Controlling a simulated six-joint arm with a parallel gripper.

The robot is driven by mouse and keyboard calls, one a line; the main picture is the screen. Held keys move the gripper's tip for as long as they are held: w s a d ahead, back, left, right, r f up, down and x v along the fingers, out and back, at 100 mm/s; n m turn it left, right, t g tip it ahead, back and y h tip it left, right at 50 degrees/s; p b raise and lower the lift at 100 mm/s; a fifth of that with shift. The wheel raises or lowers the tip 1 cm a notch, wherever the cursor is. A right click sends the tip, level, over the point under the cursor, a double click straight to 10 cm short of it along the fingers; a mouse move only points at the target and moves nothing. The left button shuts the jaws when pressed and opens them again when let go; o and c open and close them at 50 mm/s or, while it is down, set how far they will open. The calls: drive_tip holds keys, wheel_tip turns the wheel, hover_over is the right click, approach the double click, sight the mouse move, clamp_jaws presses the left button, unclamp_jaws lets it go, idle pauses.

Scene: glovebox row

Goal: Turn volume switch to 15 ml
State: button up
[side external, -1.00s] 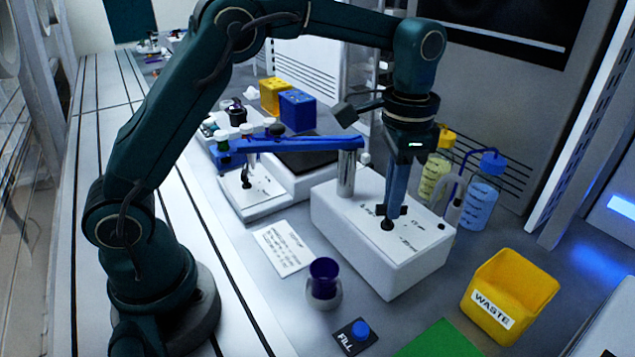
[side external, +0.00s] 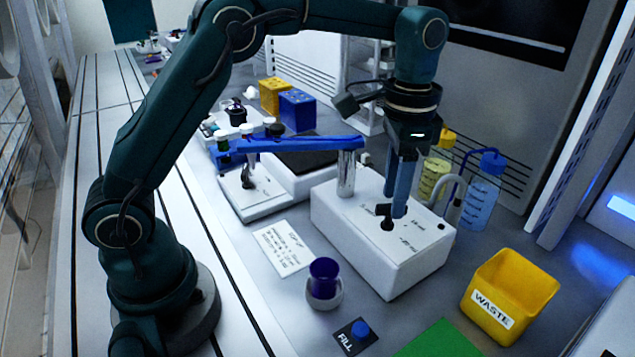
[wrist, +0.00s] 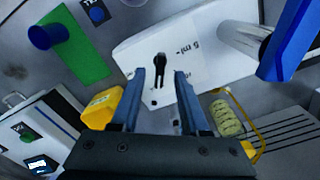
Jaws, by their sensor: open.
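The volume switch is a black knob with a pointer (side external: 387,224) on the sloped top of a white box (side external: 345,235). In the wrist view the switch (wrist: 160,68) lies between my two blue fingertips, with a gap on each side. A "5 ml" label shows to its right there; the other labels are too small or hidden to read. My gripper (side external: 395,205) is open and points down at the switch from above. It also shows in the wrist view (wrist: 159,75). I cannot tell how far the fingertips are above the panel.
A blue arm on a metal post (side external: 346,175) rises from the box's back left. Bottles with yellow (side external: 437,170) and blue (side external: 482,190) caps stand behind it.

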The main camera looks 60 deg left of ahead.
drive_tip(key=shift+r, duration=2.05)
drive_tip(key=s+a+r+n+t, duration=0.2)
drive_tip(key=s+a+r+t, duration=0.1)
drive_tip(key=s+r, duration=0.55)
drive_tip(key=s+a+f+n+t, duration=0.2)
drive_tip(key=s+f+n, duration=0.2)
drive_tip(key=s+f, duration=0.5)
drive_tip(key=shift+f+t, duration=0.15)
drive_tip(key=shift+t, duration=0.15)
